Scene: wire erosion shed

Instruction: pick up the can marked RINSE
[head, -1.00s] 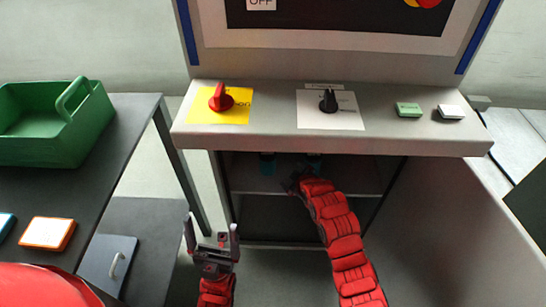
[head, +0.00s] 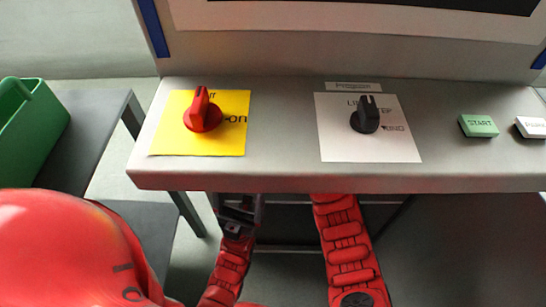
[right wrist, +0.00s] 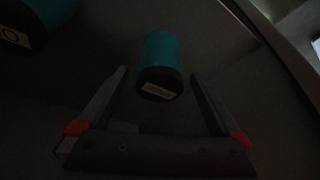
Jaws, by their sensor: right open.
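In the right wrist view, a teal can (right wrist: 161,52) with a dark end band and a small white label (right wrist: 158,90) stands ahead, between the lines of my right gripper's fingers. The label is too dark and small to read. My right gripper (right wrist: 158,72) is open, with one finger on each side and nothing clamped. A second teal can (right wrist: 45,12) is cut off at the upper left, its label only partly visible. In the head view both cans and my right gripper are hidden under the console. My left gripper (head: 239,202) has its fingers apart, tips hidden by the console edge.
The console ledge (head: 280,178) overhangs both arms. It carries a red knob (head: 203,114), a black knob (head: 365,116), a green START button (head: 479,125) and a white button (head: 531,128). A green carrier (head: 28,130) sits on a dark table (head: 92,125) at left.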

